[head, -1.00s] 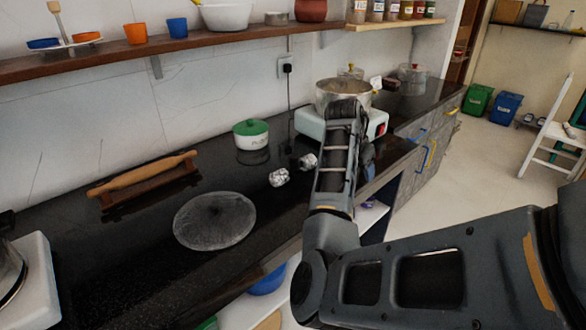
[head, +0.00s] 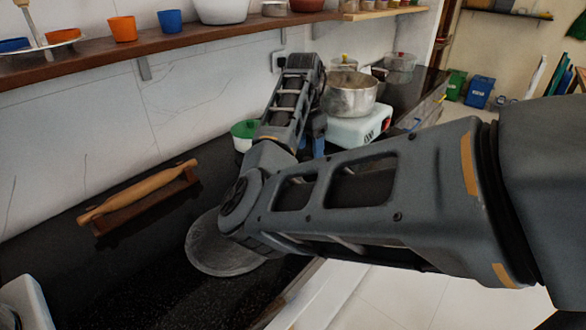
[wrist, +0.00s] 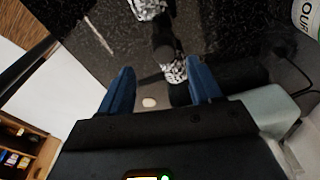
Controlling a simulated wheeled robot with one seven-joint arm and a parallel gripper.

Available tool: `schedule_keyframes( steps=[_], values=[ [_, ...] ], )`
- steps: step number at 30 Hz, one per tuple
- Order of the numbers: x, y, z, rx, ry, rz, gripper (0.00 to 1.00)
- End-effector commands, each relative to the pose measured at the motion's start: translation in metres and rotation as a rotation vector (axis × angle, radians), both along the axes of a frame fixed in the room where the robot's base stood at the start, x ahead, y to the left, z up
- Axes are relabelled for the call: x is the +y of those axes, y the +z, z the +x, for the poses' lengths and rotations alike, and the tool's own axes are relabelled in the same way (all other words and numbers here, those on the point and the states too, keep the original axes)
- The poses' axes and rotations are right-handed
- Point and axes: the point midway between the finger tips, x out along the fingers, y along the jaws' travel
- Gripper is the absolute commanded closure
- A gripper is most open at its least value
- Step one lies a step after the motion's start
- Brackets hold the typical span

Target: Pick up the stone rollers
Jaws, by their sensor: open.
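In the wrist view, the stone rollers show as two black-and-white speckled pieces, one at the top edge (wrist: 148,8) and one (wrist: 172,66) near the right fingertip. A dark stretch lies between them, and I cannot tell whether it joins them. My gripper (wrist: 160,68) is open, its two blue fingers spread and pointing down at the black counter. The nearer piece shows between the fingertips, close to the right one; I cannot tell whether they touch. In the head view, my arm hides the stone rollers, and only a blue part of my gripper (head: 318,138) shows.
A pot (head: 350,94) stands on a white stove (head: 362,128) beyond the gripper. A green-lidded container (head: 243,129) is close behind my arm. A round grey slab (head: 220,255) and a wooden rolling pin (head: 140,191) lie on the counter. A shelf (head: 200,44) runs above.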

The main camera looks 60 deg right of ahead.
Motion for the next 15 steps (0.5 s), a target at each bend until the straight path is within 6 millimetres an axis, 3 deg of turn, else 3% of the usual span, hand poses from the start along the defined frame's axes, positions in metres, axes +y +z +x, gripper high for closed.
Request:
schedule_keyframes(
  steps=[15],
  values=[
    [-0.002, -0.051, 0.002, 0.001, 0.002, 0.005, 0.36]
  ],
)
